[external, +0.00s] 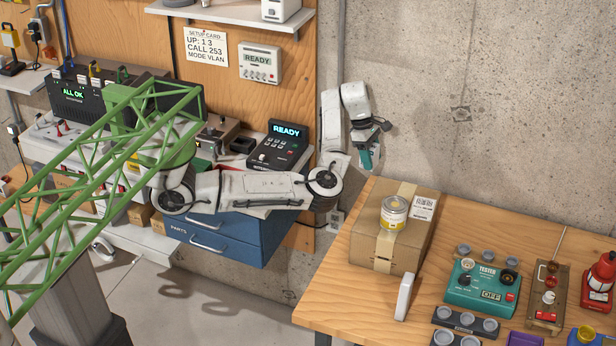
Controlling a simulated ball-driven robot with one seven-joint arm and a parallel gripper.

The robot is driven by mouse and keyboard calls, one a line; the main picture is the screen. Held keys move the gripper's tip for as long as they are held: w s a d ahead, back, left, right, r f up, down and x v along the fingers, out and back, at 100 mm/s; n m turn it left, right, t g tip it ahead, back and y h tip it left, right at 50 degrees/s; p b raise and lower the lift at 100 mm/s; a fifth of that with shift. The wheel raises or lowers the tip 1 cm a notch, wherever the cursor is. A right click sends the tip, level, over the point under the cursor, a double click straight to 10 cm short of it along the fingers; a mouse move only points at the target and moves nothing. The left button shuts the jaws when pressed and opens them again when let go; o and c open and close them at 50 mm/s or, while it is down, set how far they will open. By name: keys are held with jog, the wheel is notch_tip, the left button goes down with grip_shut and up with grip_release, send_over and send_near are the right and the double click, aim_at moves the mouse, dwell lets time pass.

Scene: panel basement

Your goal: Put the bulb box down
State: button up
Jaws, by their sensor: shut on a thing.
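My gripper (369,146) hangs at the end of my arm, in front of the concrete wall, above and to the left of the cardboard box's near end. It is shut on a small teal thing, which I take to be the bulb box (366,160). The bulb box is partly hidden by the fingers, and its markings are too small to read. It is held in the air, apart from the wooden table (335,290) to the lower right.
A teal tester (482,287) and a red bottle (601,278) stand further right. The table's left front corner is clear.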

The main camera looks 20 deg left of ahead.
jog(key=s+d+r+m+p, duration=0.1)
jog(key=s+d+r+p, duration=0.1)
jog(key=s+d+r, duration=0.8)
jog(key=s+d+m+p, duration=0.1)
jog(key=s+d, duration=0.3)
jog(key=s, duration=0.5)
jog(key=s+d+m+p, duration=0.15)
jog(key=s+d, duration=0.35)
jog(key=s, duration=0.5)
jog(key=s+a+f+n+p, duration=0.2)
jog(key=s+a+f, duration=0.15)
jog(key=s, duration=0.35)
jog(key=s+a+f+n+p, duration=0.2)
jog(key=s+f+p, duration=0.15)
jog(key=s, duration=0.35)
jog(key=s+a+f+n+t+p, duration=0.25)
jog(key=s+a+n+p, duration=0.2)
jog(key=a, duration=0.75)
jog(key=shift+n+g, duration=0.45)
jog(key=shift+n, duration=0.05)
jog(key=w+d+f+b, duration=0.2)
jog(key=w+f, duration=0.1)
jog(key=w+d+f+b, duration=0.6)
jog(key=shift+w+d+f, duration=0.1)
jog(key=shift+w+f, duration=0.05)
jog(key=shift+w+d+f, duration=0.3)
jog(key=shift+w+f, duration=0.05)
jog(key=shift+f, duration=1.85)
